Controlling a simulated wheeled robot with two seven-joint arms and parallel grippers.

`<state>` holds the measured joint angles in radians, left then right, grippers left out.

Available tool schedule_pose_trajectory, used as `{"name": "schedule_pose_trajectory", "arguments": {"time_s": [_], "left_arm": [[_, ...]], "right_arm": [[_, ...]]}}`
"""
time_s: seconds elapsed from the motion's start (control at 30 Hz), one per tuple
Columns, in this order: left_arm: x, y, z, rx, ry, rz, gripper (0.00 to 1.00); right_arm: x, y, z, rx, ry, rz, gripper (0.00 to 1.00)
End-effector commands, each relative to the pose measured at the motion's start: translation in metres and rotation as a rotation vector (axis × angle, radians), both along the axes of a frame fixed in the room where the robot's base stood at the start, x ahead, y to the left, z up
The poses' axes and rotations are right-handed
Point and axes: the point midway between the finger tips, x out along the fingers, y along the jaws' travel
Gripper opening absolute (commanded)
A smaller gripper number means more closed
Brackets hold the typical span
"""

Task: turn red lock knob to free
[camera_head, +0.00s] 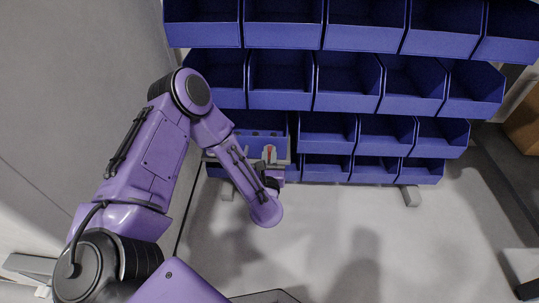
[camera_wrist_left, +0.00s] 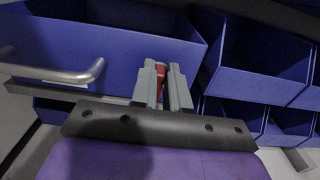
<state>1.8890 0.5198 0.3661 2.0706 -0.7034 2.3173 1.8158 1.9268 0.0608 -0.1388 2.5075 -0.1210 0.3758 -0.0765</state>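The red lock knob (camera_wrist_left: 162,78) shows in the left wrist view as a small red piece in the narrow gap between the two grey fingers of my left gripper (camera_wrist_left: 163,90). The fingers are close together, one on each side of it, and appear shut on it. They hide most of the knob, so its turn angle cannot be read. In the head view the knob is a small red mark (camera_head: 269,151) on the front of the fixture at the lower left of the bin rack, with my left gripper (camera_head: 270,160) at it. My right gripper is not in view.
A rack of blue bins (camera_head: 360,92) fills the back in several rows. In the left wrist view a metal bar handle (camera_wrist_left: 75,75) stands out left of the fingers. A dark bench-like edge (camera_head: 510,185) is at the right. The pale floor (camera_head: 330,230) before the rack is clear.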

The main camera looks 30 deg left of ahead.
Motion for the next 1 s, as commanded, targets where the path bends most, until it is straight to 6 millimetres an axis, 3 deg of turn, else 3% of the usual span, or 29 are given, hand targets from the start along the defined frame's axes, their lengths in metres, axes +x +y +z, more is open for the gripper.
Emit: {"name": "schedule_pose_trajectory", "arguments": {"time_s": [0.47, 1.0], "left_arm": [[0.001, -0.003, 0.001, 0.130, 0.081, -0.002, 0.00], [0.005, -0.011, -0.002, 0.557, 0.341, -0.003, 0.00]], "right_arm": [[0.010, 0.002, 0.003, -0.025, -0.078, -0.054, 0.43], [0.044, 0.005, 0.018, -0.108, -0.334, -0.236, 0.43]]}}
